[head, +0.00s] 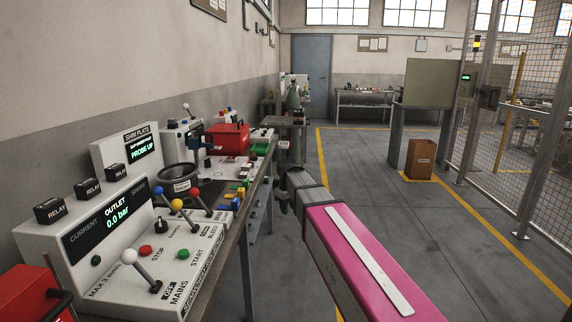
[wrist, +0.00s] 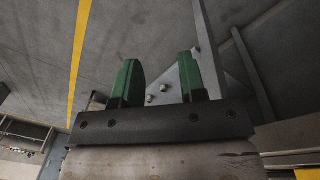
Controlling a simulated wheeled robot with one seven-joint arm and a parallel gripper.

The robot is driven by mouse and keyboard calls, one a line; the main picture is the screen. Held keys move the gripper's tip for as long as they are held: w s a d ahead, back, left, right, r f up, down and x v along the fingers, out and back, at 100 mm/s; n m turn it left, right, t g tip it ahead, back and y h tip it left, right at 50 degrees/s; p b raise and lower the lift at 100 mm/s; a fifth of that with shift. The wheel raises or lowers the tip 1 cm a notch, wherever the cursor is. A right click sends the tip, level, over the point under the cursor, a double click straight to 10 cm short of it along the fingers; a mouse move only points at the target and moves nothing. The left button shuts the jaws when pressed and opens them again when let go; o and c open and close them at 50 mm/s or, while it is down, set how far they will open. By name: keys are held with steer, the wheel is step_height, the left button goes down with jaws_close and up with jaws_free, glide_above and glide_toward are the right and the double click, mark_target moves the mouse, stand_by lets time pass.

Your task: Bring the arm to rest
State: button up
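My gripper (wrist: 159,78) shows in the wrist view with two green fingers standing apart and nothing between them. Behind the fingers are grey floor, a yellow floor line and a grey metal frame with bolts. In the head view my arm (head: 358,262), with a pink link, reaches forward from the bottom right beside the workbench. Its far end is small and dark near the bench's right edge, and the fingers cannot be made out clearly there.
The bench along the left wall bears a control console (head: 128,232) with coloured levers, a black pot (head: 180,178), a red box (head: 228,138) and several small coloured blocks. A cardboard box (head: 420,159) stands on the floor. Mesh fencing (head: 515,130) is at right. The middle floor is clear.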

steer(key=s+d+f+m+g, duration=0.1)
steer(key=s+d+f+m, duration=0.7)
steer(key=s+d+f, duration=1)
steer(key=shift+s+f, duration=0.6)
steer(key=shift+f, duration=0.35)
